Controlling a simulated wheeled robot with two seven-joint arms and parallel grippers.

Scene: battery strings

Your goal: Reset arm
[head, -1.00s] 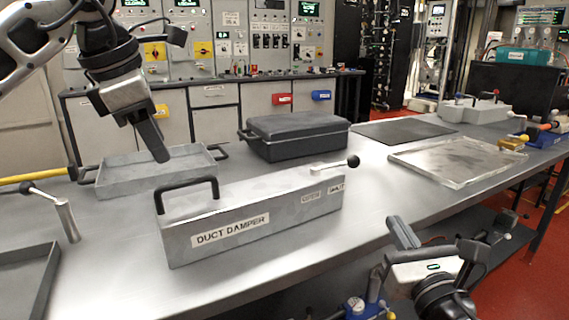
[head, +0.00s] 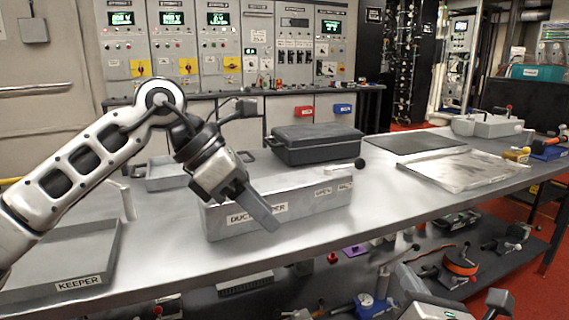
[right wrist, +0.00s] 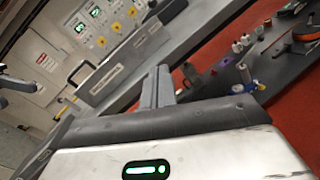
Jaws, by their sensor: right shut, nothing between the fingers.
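My left gripper (head: 262,208) hangs in front of the grey duct damper box (head: 305,203), fingers pointing down and right. It hides part of the box's label and its handle. Its fingers overlap from this side, so I cannot tell whether they are open or shut; nothing shows in them. The box's lever with a black knob (head: 360,164) is at its right end. My right gripper is low at the right, off the bench's front edge; only part of it shows in the head view. In the right wrist view its fingers (right wrist: 157,86) are together and empty.
A tray labelled KEEPER (head: 50,262) is at the front left. A shallow grey tray (head: 165,178), a black case (head: 315,146), a dark mat (head: 415,142) and a clear-covered panel (head: 465,168) lie on the bench. A lower shelf holds an orange reel (head: 460,262) and tools.

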